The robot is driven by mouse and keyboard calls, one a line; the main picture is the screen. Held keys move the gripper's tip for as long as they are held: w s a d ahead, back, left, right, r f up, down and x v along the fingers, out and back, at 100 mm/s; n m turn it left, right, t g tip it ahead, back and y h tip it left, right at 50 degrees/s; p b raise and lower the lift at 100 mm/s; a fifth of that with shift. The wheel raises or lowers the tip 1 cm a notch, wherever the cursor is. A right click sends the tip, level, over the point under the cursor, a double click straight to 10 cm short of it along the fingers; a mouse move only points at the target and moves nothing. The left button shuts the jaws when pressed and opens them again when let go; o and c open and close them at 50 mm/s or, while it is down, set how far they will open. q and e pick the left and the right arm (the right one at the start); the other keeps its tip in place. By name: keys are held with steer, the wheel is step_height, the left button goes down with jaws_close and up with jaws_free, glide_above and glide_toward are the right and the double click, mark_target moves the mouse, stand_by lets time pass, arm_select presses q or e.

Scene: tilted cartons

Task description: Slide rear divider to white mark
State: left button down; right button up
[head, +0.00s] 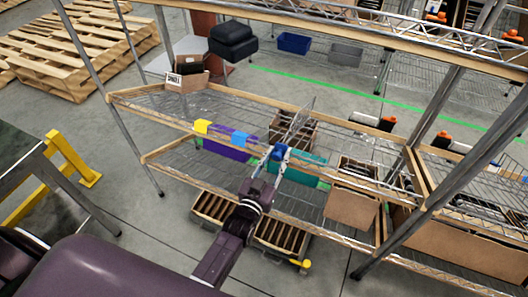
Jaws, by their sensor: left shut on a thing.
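My left gripper (280,153) reaches in from the bottom to the shelf's front edge. It is shut on a small blue part (279,150) at the near end of a thin grey upright panel, which looks like a divider (300,117). The panel leans up beside a carton of dark items (294,134) on the wire shelf (245,105). The fingers partly hide the grip. I cannot make out a white mark on the shelf. My right gripper is not in view.
Purple (225,148) and teal (302,170) bins are below. A small carton (187,78) stands at the left corner. Metal posts rise at both sides. The shelf left of the panel is bare.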

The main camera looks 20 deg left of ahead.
arm_select(q)
steer(key=shift+s+d+f, duration=0.1)
steer(key=shift+d, duration=0.2)
steer(key=c, duration=1.7)
jaws_free()
steer(key=shift+d, duration=0.15)
steer(key=s, duration=0.8)
steer(key=s+a, duration=0.1)
steer(key=s, duration=0.3)
